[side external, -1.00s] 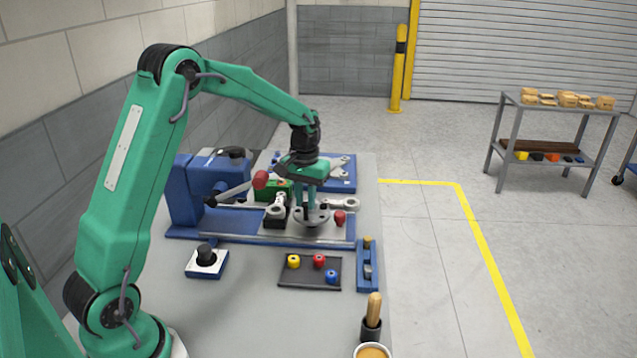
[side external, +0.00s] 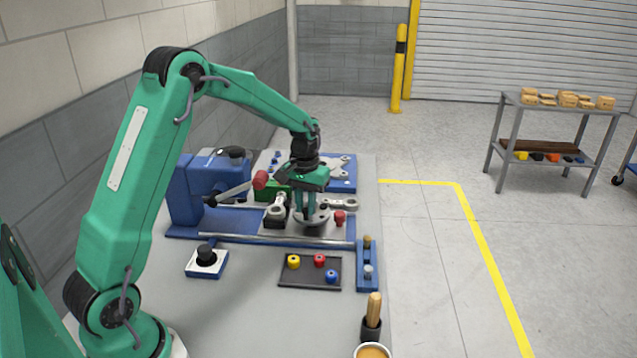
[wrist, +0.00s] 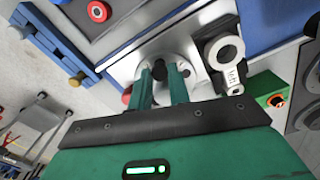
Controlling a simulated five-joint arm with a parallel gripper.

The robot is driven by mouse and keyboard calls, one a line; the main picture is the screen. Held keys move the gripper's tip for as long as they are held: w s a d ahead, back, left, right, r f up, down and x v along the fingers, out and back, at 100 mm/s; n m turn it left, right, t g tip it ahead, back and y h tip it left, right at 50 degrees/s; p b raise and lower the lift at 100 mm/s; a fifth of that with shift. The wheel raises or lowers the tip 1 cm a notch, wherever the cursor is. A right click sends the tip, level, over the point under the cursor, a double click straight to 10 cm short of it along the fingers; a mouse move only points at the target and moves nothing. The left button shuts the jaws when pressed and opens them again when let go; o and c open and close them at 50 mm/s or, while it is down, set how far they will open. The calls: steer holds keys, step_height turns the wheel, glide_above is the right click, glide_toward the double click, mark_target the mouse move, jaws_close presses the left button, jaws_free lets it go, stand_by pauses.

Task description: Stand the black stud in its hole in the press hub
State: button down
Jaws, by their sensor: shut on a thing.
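The press hub is a round grey metal disc (side external: 322,222) on the blue fixture's plate, and it shows behind the fingers in the wrist view (wrist: 190,78). My gripper (side external: 311,217) points down over the hub. In the wrist view my gripper (wrist: 160,73) has its two green fingers closed on the small black stud (wrist: 159,70). Only the stud's dark end shows between the fingertips. The hole is hidden by the fingers and stud, so I cannot tell whether the stud is in it.
A dark tray (side external: 310,272) holds coloured rings in front.

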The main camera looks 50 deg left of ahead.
steer(key=shift+f, duration=0.7)
stand_by(0.5)
steer(key=c, duration=1.6)
jaws_free()
steer(key=shift+c, duration=0.2)
steer(key=shift+r, duration=0.15)
steer(key=shift+r, duration=1.4)
steer(key=o, duration=0.6)
steer(key=shift+c, duration=0.2)
steer(key=shift+r, duration=0.15)
steer(key=shift+r, duration=2.1)
